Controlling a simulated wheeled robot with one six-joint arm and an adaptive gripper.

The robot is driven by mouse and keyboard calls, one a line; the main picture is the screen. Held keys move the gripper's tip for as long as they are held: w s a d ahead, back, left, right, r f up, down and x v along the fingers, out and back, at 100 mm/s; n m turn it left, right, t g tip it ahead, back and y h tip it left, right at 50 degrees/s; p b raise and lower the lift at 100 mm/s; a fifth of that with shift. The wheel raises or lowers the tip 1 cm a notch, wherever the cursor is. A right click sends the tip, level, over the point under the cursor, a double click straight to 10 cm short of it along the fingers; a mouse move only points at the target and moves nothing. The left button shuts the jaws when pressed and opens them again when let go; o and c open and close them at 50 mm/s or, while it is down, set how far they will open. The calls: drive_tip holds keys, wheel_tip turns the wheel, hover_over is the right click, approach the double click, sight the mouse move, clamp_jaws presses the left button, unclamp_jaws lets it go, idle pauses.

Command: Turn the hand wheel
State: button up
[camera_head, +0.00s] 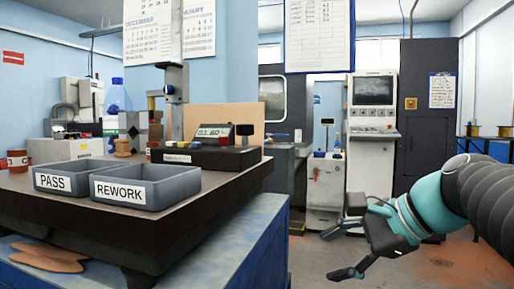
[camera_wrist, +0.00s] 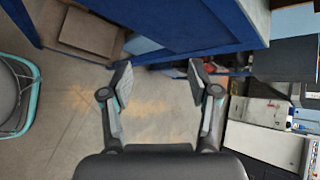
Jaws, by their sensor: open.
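I cannot make out a hand wheel clearly in either view. My gripper (camera_head: 340,253) is at the lower right in the head view, held out in free space to the right of the blue bench. Its jaws are apart and empty.
The dark bench top (camera_head: 100,222) carries the PASS tray (camera_head: 52,194), the REWORK tray (camera_head: 118,199) and a black readout box (camera_head: 205,157). A grey machine (camera_head: 372,130) stands behind. Open floor lies between.

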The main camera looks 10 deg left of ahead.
drive_tip(key=w+a+r+m+g+y, duration=0.1)
drive_tip(key=w+a+r+m+y, duration=0.3)
drive_tip(key=r, duration=0.5)
drive_tip(key=m+g+y+b, duration=0.1)
drive_tip(key=g+y, duration=0.3)
drive_tip(key=y, duration=0.1)
approach(245, 126)
drive_tip(key=a, duration=0.3)
drive_tip(key=w+a, duration=0.1)
drive_tip(key=a, duration=0.6)
drive_tip(key=shift+w+a+b, duration=0.25)
drive_tip(key=shift+b, duration=0.1)
drive_tip(key=shift+m+t, duration=0.3)
drive_tip(key=shift+t, duration=0.1)
clamp_jaws()
